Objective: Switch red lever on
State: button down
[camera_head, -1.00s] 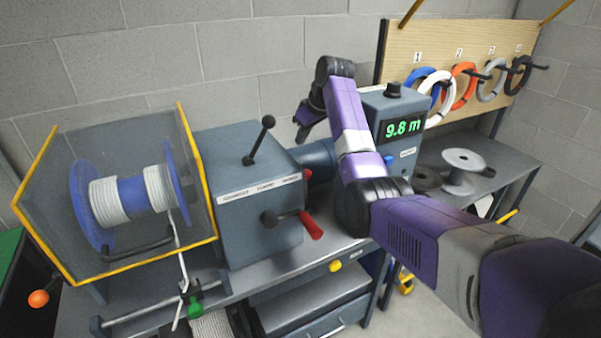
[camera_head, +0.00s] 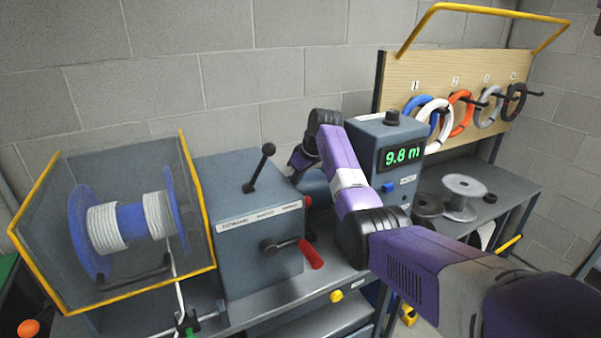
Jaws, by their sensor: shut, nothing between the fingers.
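The red lever (camera_head: 311,254) is a red grip on the front of the grey drive box (camera_head: 252,222), reaching right and slightly down from a dark hub (camera_head: 268,245). A black ball-topped lever (camera_head: 259,168) stands on top of the box, tilted right. My gripper (camera_head: 296,172) is behind the box's right rear edge, above and behind the red lever and apart from it. It points down and left. Its fingertips are small and partly hidden, and I see nothing held in it.
A guarded cable reel (camera_head: 130,222) stands left of the box. The meter box (camera_head: 372,160) reading 9.8 m stands to the right, beneath and behind my arm. Cable coils (camera_head: 461,112) hang on a wooden board (camera_head: 400,70). Spools (camera_head: 461,198) sit on the right bench.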

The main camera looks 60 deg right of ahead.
jog(key=shift+s+f+p, duration=0.3)
jog(key=shift+f+p, duration=0.15)
jog(key=shift+f, duration=0.3)
jog(key=shift+s+f+p, duration=0.3)
jog(key=shift+f+p, duration=0.1)
jog(key=shift+f, duration=0.4)
jog(key=shift+s+f+p, duration=0.3)
jog(key=shift+f+p, duration=0.15)
jog(key=shift+f, duration=0.3)
jog(key=shift+s+a+f, duration=0.1)
